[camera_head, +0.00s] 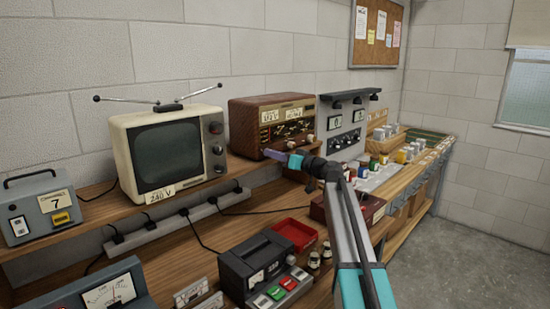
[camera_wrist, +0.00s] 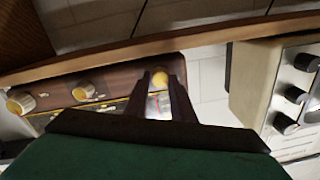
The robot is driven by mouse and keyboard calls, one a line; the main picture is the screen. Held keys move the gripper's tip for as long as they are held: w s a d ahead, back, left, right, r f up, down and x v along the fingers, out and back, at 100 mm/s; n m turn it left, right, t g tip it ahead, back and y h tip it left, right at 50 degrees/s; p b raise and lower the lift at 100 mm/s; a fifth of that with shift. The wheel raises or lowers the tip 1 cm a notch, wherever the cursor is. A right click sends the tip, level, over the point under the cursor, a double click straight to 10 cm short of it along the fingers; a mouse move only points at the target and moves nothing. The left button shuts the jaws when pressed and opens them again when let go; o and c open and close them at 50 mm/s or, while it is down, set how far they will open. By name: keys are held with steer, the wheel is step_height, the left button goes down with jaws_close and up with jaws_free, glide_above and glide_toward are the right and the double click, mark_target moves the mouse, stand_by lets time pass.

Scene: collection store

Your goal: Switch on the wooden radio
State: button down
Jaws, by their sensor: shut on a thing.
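The wooden radio (camera_head: 283,126) stands on the raised wooden shelf against the wall, with a dial and yellow-capped knobs on its front. My gripper (camera_head: 268,153) reaches to the lower left of the radio's front in the head view. The wrist view is turned over and shows the radio front with a row of knobs. There my gripper (camera_wrist: 160,84) is shut on the end knob (camera_wrist: 160,77), the one nearest the television. Two other knobs (camera_wrist: 83,91) show to the left. The wrist view does not show which way the held knob is turned.
A cream television (camera_head: 165,150) with an antenna stands left of the radio; its knobs show close by in the wrist view (camera_wrist: 290,95). A grey meter panel (camera_head: 345,125) stands on the right. Below my arm are a black instrument (camera_head: 258,262) and a red tray (camera_head: 295,235).

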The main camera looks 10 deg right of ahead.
steer(key=shift+d+f+m+t+b, duration=0.15)
steer(key=shift+m+b, duration=0.35)
steer(key=shift+m, duration=2.95)
steer(key=shift+a+r+m+t+b, duration=0.15)
steer(key=shift+m+b, duration=0.3)
steer(key=shift+m, duration=3)
steer(key=shift+w+d+f, duration=0.1)
steer(key=c, duration=1.5)
jaws_free()
